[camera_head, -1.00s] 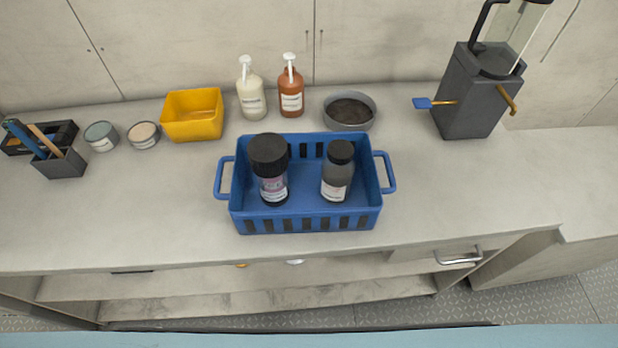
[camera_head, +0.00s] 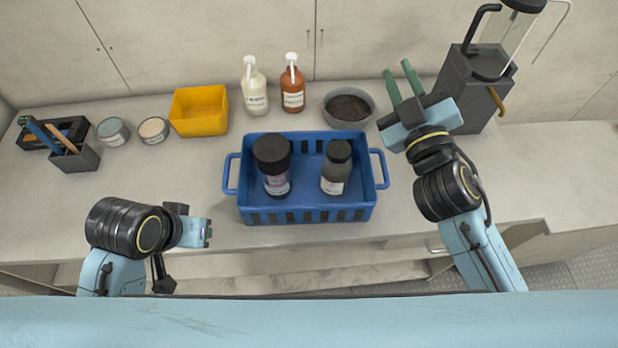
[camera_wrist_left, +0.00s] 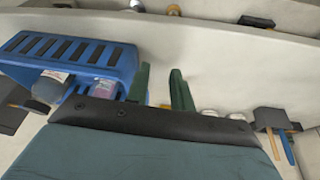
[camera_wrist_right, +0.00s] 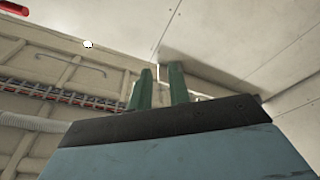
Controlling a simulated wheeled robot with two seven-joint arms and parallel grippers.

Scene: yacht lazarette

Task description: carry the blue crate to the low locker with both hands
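The blue crate (camera_head: 306,214) stands on the counter, with a loop handle at each end. Two dark-capped bottles, a larger one (camera_head: 274,165) and a smaller one (camera_head: 337,167), stand in it. My right gripper (camera_head: 398,77) is open and empty, above and to the right of the crate, fingers pointing away toward the wall. My left gripper (camera_head: 209,233) is left of the crate near the counter's front edge. In the left wrist view its green fingers (camera_wrist_left: 160,82) are apart and empty, with the crate (camera_wrist_left: 75,50) beside them. The low locker cannot be made out for sure.
Behind the crate stand a yellow bin (camera_head: 199,110), a white pump bottle (camera_head: 254,88), an orange pump bottle (camera_head: 292,88) and a grey bowl (camera_head: 349,106). A dark dispenser (camera_head: 468,75) stands behind my right gripper. Two tins and a tool holder (camera_head: 74,158) are at left.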

